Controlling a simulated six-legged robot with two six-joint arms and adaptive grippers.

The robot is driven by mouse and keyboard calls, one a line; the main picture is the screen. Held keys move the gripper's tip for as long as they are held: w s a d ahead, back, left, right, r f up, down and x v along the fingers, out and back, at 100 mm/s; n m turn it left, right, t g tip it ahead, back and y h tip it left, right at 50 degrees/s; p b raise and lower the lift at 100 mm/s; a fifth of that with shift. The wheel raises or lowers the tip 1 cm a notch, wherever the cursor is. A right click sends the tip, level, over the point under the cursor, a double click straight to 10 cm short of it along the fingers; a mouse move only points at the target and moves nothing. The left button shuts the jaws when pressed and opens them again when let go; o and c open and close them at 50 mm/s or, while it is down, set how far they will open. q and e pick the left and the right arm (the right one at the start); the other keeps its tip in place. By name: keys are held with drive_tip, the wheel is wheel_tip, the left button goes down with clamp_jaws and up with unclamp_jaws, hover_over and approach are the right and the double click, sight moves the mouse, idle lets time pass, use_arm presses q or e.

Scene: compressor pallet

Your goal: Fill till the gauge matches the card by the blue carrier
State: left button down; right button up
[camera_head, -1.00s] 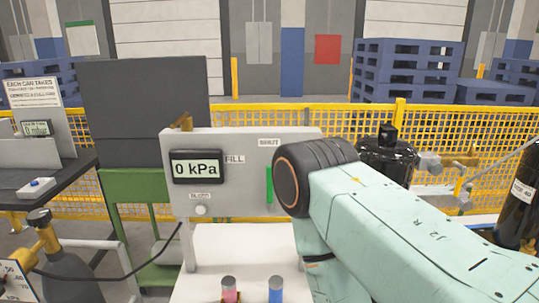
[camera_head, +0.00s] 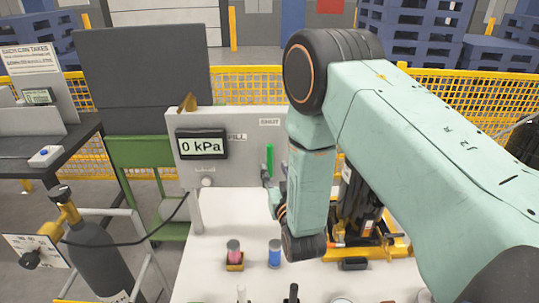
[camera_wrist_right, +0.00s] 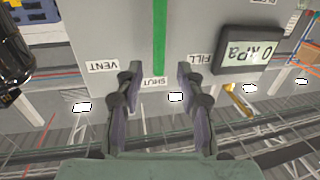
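The gauge (camera_head: 201,145) on the grey panel (camera_head: 242,125) reads 0 kPa; it is upside down in the right wrist view (camera_wrist_right: 248,50). A green lever (camera_head: 270,159) stands upright on the panel, below the SHUT label in the head view. My right gripper (camera_wrist_right: 158,77) is open, its fingers on either side of the lever's line (camera_wrist_right: 160,40); I cannot tell whether they touch it. A pink can (camera_head: 234,247) in a small tan holder and a blue can (camera_head: 274,252) stand on the white table. I cannot make out the card or the blue carrier. My left gripper is out of view.
A grey cylinder (camera_head: 97,257) with a brass valve and black hose stands at left. A printed sign (camera_head: 30,57) and a second display are on the dark bench behind. Several small objects line the table's front edge. A yellow mesh fence (camera_head: 240,85) runs behind.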

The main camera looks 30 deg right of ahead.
sight(271, 158)
drive_tip(key=p+x, duration=0.1)
drive_tip(key=x, duration=0.5)
drive_tip(key=shift+w, duration=0.25)
drive_tip(key=shift+w+d, duration=0.1)
drive_tip(key=shift+w, duration=0.2)
drive_tip(key=shift+w+d, duration=0.2)
drive_tip(key=shift+d, duration=0.05)
drive_tip(key=shift+a, duration=0.1)
drive_tip(key=shift+c, duration=0.3)
drive_tip(key=shift+a, duration=0.1)
drive_tip(key=shift+c, duration=1.4)
clamp_jaws()
drive_tip(key=shift+f, duration=0.1)
